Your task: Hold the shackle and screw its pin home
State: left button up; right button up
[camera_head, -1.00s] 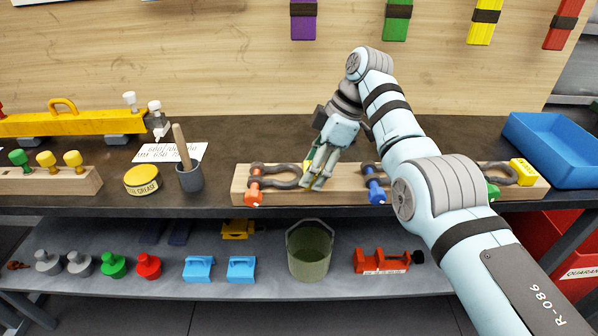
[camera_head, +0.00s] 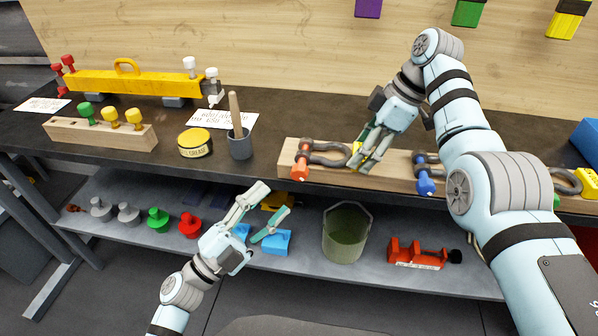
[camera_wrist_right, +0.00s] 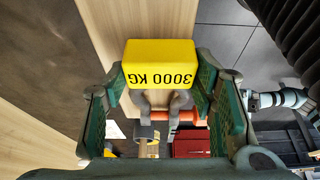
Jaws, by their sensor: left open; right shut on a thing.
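A dark grey shackle (camera_head: 328,147) with an orange pin (camera_head: 300,163) lies at the left end of a long wooden block (camera_head: 388,174) on the bench. My right gripper (camera_head: 364,160) is shut on its yellow tag. In the right wrist view the tag (camera_wrist_right: 174,66), marked 3000 KG, sits between the fingers, with the shackle bow (camera_wrist_right: 160,100) and orange pin (camera_wrist_right: 180,115) beyond. The fingers partly hide the tag in the head view. My left gripper (camera_head: 274,199) is open and empty, in front of the lower shelf and below the shackle.
A blue-pinned shackle (camera_head: 425,176) is further right on the block. A grease tin (camera_head: 195,143), a grey pot with a brush (camera_head: 240,146) and a yellow beam (camera_head: 135,83) stand left. A green bucket (camera_head: 344,233) and a red vice (camera_head: 416,253) are on the lower shelf.

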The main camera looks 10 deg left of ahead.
aim_at(295, 178)
pick_arm(q)
jog(key=x, duration=0.9)
jog(key=shift+a, duration=0.1)
grip_shut()
jog(key=shift+m, duration=0.3)
